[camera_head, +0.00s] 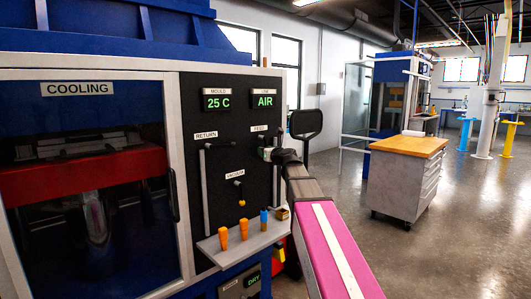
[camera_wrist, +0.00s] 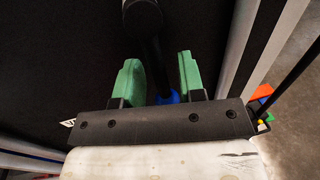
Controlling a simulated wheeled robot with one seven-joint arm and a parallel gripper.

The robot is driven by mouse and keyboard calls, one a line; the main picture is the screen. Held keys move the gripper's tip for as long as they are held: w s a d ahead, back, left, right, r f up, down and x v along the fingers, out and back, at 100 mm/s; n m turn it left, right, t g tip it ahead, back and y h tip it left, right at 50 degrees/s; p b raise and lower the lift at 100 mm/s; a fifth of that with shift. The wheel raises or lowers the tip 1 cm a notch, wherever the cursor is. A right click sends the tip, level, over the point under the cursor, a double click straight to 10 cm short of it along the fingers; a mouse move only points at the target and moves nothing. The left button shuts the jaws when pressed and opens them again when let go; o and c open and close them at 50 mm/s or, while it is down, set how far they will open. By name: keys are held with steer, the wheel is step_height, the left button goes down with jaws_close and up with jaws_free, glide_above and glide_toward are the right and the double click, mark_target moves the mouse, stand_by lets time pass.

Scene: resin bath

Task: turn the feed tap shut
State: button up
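The feed tap (camera_head: 261,141) is on the black panel under the "FEED" label, partly hidden by my gripper. My gripper (camera_head: 268,153) is up against the panel there. In the wrist view my gripper (camera_wrist: 160,80) has its two green fingers apart, one on each side of a black bar (camera_wrist: 152,45) with a round end at the top. A blue piece (camera_wrist: 168,97) shows between the fingers near the palm. The fingers look open; whether either touches the bar I cannot tell. The lever's exact angle is hidden in the head view.
The return tap (camera_head: 205,147) and vacuum tap (camera_head: 239,184) are left of my gripper on the same panel. A shelf (camera_head: 235,246) below holds orange, blue and brown pieces. The cooling window (camera_head: 85,200) is at left. A wheeled cabinet (camera_head: 405,180) stands at right on open floor.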

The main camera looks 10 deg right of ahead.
steer(key=v, duration=1)
steer(key=shift+s+d, duration=0.2)
steer(key=shift+s, duration=0.15)
